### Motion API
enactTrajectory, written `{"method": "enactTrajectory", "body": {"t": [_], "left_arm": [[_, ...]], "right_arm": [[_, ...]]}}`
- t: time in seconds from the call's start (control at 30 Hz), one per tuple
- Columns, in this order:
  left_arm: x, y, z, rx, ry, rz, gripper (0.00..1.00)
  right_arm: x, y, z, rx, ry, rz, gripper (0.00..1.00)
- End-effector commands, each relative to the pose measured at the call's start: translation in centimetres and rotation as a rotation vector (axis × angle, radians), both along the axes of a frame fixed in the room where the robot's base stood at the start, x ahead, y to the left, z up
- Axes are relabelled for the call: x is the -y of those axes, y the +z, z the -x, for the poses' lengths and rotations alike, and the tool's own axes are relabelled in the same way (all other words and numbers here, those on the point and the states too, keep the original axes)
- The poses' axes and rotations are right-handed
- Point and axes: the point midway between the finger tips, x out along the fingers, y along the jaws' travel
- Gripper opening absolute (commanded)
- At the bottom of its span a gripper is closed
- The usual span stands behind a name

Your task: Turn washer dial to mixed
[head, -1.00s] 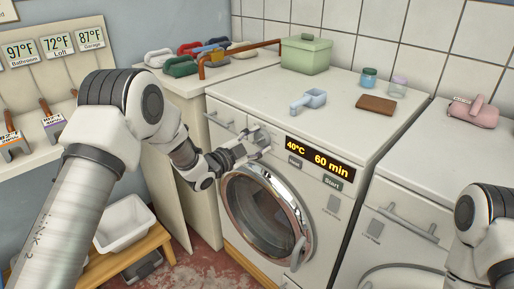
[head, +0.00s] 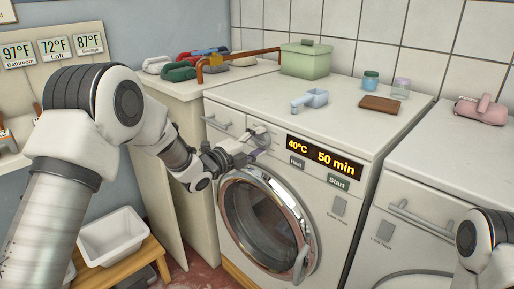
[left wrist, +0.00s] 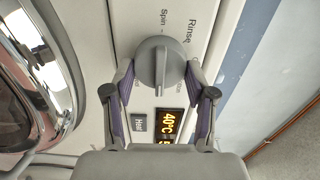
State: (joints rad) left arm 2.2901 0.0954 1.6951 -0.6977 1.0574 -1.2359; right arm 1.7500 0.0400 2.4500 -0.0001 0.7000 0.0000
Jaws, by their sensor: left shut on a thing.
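The washer (head: 225,118) stands in the middle of the head view, its round door (head: 265,222) closed. Its grey dial (head: 262,136) sits left of the display (head: 323,157), which reads 40°C and 50 min. My left gripper (head: 252,147) is at the dial, shut on it. In the left wrist view the dial (left wrist: 158,62) lies between the two fingers of my left gripper (left wrist: 161,75).
A blue scoop (head: 310,99), a brown block (head: 380,103), two small jars and a green box (head: 305,60) stand on the washer top. A second machine (head: 420,190) is to the right. A white basin (head: 112,236) sits on a wooden bench at lower left.

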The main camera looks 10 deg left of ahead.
Motion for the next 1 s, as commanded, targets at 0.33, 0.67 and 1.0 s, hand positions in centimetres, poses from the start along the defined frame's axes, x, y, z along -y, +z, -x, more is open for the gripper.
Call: {"method": "enactTrajectory", "body": {"t": [0.33, 0.67, 1.0], "left_arm": [[0.04, 0.05, 0.00, 0.011, -0.001, -0.019, 0.21], [0.03, 0.01, 0.01, 0.011, -0.001, -0.018, 0.80], [-0.50, -0.01, 0.75, 0.008, 0.001, -0.017, 0.80]], "right_arm": [[0.00, -0.24, 0.00, 0.000, 0.000, 0.000, 0.00], [0.00, -0.24, 0.00, 0.000, 0.000, 0.000, 0.00], [0.00, -0.23, 0.00, 0.000, 0.000, 0.000, 0.00]]}}
